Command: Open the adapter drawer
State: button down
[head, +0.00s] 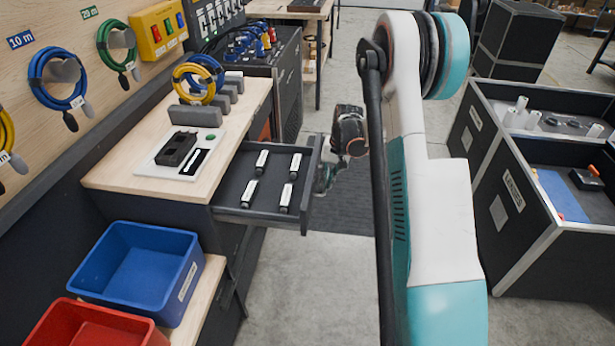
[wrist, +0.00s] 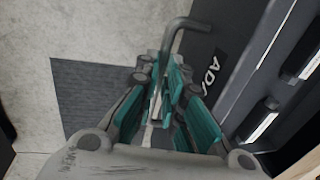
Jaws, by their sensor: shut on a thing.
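The adapter drawer (head: 233,213) is pulled out from under the wooden bench top, and several white-and-black adapters lie in it. In the wrist view its dark front (wrist: 195,62) shows part of a label starting "ADA". A dark bent bar handle (wrist: 182,24) stands out from that front. My gripper (head: 324,178) is at the outer face of the drawer in the head view. In the wrist view its teal-padded fingers (wrist: 172,80) are closed around the handle. The fingers hide part of the handle.
A white board (head: 147,168) with a black block sits on the bench (head: 110,177). A blue bin (head: 128,262) and a red bin (head: 85,325) stand at lower left. Large dark totes (head: 548,238) stand at right. Floor (head: 310,285) is clear in front of the drawer.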

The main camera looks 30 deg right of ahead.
jog(key=shift+s+d, duration=0.65)
jog(key=shift+d, duration=0.2)
jog(key=shift+s+d, duration=0.6)
jog(key=shift+d, duration=0.25)
jog(key=c, duration=1.7)
grip_release()
jog(key=r, duration=0.4)
jog(key=d+r, duration=0.1)
jog(key=r, duration=0.3)
jog(key=s+d+r, duration=0.1)
jog(key=r, duration=0.2)
jog(key=shift+s+r, duration=0.1)
jog(key=shift+r, duration=0.3)
jog(key=shift+a, duration=0.1)
